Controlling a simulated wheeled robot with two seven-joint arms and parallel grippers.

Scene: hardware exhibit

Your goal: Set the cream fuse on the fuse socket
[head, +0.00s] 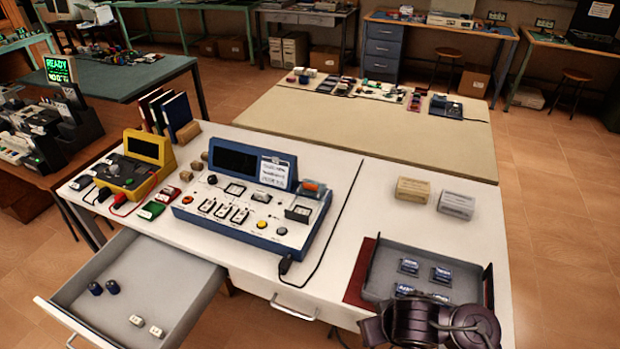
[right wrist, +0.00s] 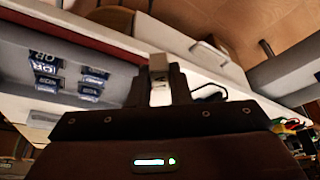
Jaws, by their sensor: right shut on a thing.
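My right gripper (right wrist: 158,76) is shut on a small pale piece (right wrist: 159,94), which looks like a cream fuse; the fingers hide much of it. In the head view only my right arm shows, at the bottom right, and its fingertips are hidden. Two small cream pieces (head: 137,320) lie in the open drawer (head: 190,276) at the left. The blue console (head: 260,222) on the white table has several sockets; a dark square recess (head: 299,213) is at its right, and I cannot tell which is the fuse socket. My left gripper is not in view.
A grey tray (head: 462,263) with several blue labelled parts sits on a red mat (head: 360,276) at the right. Two boxes (head: 412,190) stand behind it. A yellow meter (head: 135,165) is left of the console. A black cable runs along the console's right side.

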